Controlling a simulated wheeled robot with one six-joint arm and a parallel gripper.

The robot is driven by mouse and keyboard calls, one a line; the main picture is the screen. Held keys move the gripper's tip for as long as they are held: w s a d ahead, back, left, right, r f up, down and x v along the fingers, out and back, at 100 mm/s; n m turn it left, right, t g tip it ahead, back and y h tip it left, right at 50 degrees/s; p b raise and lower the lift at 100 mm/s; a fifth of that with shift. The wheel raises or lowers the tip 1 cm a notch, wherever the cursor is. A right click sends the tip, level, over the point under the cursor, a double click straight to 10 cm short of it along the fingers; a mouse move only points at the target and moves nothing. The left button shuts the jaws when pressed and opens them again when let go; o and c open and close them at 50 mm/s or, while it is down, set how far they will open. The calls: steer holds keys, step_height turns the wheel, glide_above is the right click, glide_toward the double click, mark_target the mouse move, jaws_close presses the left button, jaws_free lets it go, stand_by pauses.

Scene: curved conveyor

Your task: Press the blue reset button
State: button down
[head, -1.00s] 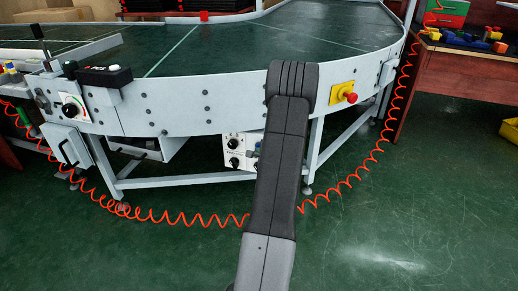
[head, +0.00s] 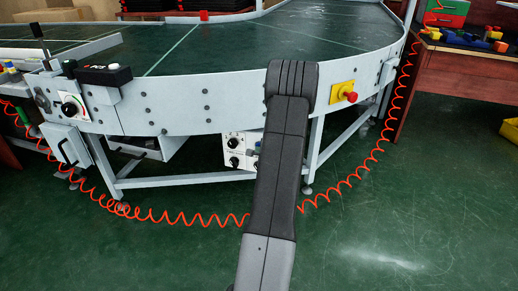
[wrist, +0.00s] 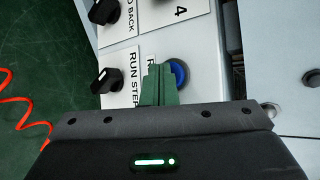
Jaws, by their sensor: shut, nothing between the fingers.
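The blue button (wrist: 179,72) shows in the wrist view, round and set in the white control panel (wrist: 200,45). My gripper (wrist: 158,70) is shut and empty. Its fingertips are just left of the button in the picture and cover part of its left side. I cannot tell whether they touch the button or the panel. In the head view the control panel (head: 235,150) hangs under the conveyor, and my arm hides its right part. The button and my gripper cannot be made out there.
Two black knobs (wrist: 104,12) (wrist: 107,80) sit left of the button, near labels including "RUN STEP". The conveyor (head: 200,110) curves above the panel. A red emergency button (head: 351,97) on a yellow box is to the right. A coiled red cable (head: 180,217) hangs in front.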

steer(key=shift+s+a+b, duration=0.2)
steer(key=shift+s+b, duration=0.4)
steer(key=shift+s+a+b, duration=0.15)
steer(key=shift+s+a, duration=0.1)
steer(key=shift+s, duration=0.55)
steer(key=shift+s+a+b, duration=0.1)
steer(key=shift+s+a, duration=0.2)
steer(key=shift+s, duration=0.5)
steer(key=shift+s+a+b, duration=0.15)
steer(key=shift+s+a, duration=0.1)
steer(key=shift+s, duration=0.55)
steer(key=p, duration=0.1)
steer(key=w, duration=0.1)
steer(key=p, duration=0.1)
steer(key=shift+w+d+r+p, duration=0.25)
steer(key=shift+w+d+p, duration=0.05)
steer(key=shift+w, duration=0.05)
steer(key=shift+p, duration=0.4)
